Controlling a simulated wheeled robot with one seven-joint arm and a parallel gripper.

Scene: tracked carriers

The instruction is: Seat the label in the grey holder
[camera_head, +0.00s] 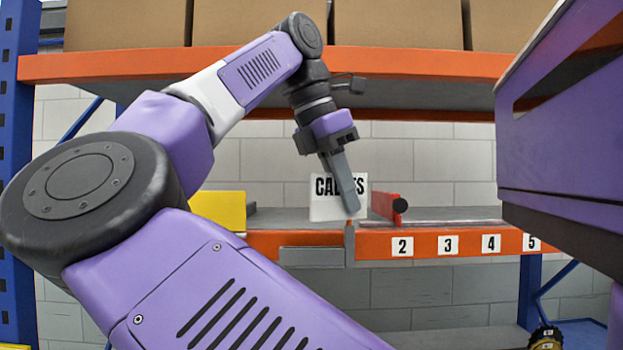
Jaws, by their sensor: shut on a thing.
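The label (325,207) is a white card with black lettering, partly covered, that seems to read CABLES. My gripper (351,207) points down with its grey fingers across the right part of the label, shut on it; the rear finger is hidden. The label is roughly upright, at the front edge of the shelf. The grey holder (310,257) is a flat strip on the front of the orange beam, below and slightly left of the label. The label appears above it and apart from it.
A grey upright piece (349,245) stands at the holder's right end. A red bar (385,205) with a dark round end lies right of the label, and a yellow block (220,210) stands left. Number plates, such as 2 (402,246), line the beam (470,255). Cardboard boxes (400,22) fill the upper shelf.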

